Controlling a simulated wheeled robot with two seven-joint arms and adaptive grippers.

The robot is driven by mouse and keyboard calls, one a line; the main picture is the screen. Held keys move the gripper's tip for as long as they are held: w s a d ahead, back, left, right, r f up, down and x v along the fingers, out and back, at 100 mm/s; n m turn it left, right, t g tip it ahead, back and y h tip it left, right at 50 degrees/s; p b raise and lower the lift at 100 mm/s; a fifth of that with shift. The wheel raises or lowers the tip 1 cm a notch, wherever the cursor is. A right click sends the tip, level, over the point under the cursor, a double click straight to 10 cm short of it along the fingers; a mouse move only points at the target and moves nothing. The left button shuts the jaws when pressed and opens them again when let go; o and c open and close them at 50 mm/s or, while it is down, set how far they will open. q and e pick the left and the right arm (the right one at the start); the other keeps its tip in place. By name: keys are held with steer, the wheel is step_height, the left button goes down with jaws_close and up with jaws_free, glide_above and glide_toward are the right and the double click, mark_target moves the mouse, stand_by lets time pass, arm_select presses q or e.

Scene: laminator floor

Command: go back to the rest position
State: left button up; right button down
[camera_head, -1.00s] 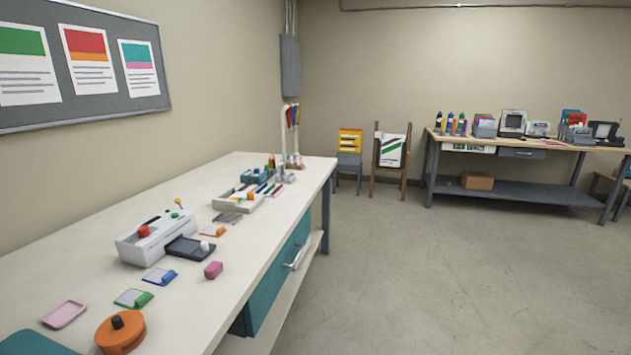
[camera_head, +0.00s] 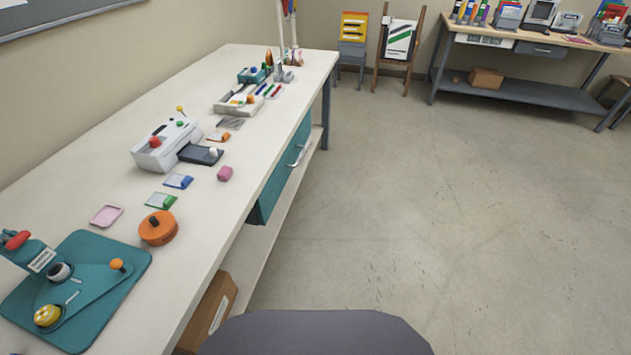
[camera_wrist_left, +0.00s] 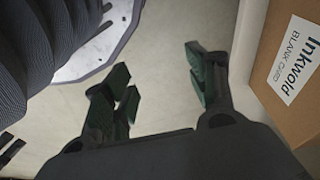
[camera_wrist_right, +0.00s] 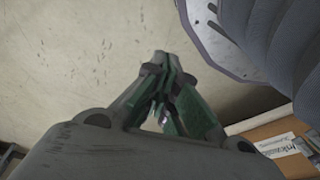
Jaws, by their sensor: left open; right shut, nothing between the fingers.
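My left gripper (camera_wrist_left: 160,92) shows in the left wrist view. Its green-padded fingers are spread apart with nothing between them, over the floor beside a cardboard box (camera_wrist_left: 280,70). My right gripper (camera_wrist_right: 162,85) shows in the right wrist view. Its fingertips are together and hold nothing, with bare floor behind them. Neither gripper shows in the head view.
A long white-topped bench (camera_head: 190,240) runs along the left, with a laminator (camera_head: 160,143), an orange round tool (camera_head: 158,228) and a teal tool board (camera_head: 100,290) on it. The cardboard box (camera_head: 212,315) sits on its lower shelf. Floor (camera_head: 400,210) to the right is clear.

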arm_select(q)
steer(key=s+a+r+p, duration=0.1)
steer(key=s+a+p, duration=0.2)
steer(key=s+p, duration=0.6)
steer(key=s+a+r+g+p, duration=0.1)
steer(key=s+a+p, duration=0.2)
steer(key=s+p, duration=0.5)
steer(key=shift+s+a+y+p, duration=0.3)
steer(key=shift+s+y+p, duration=0.1)
steer(key=shift+s, duration=0.5)
arm_select(e)
steer(key=s+d+r, duration=0.1)
steer(key=s+d, duration=0.2)
steer(key=s, duration=0.6)
steer(key=s+d+r+g, duration=0.1)
steer(key=s+d, duration=0.2)
steer(key=s, duration=0.6)
steer(key=shift+s+d+h, duration=0.3)
steer(key=shift+s+h, duration=0.1)
arm_select(q)
steer(key=shift+r, duration=0.1)
arm_select(e)
steer(key=shift+r, duration=0.1)
arm_select(q)
steer(key=shift+s, duration=0.15)
arm_select(e)
steer(key=shift+w, duration=0.2)
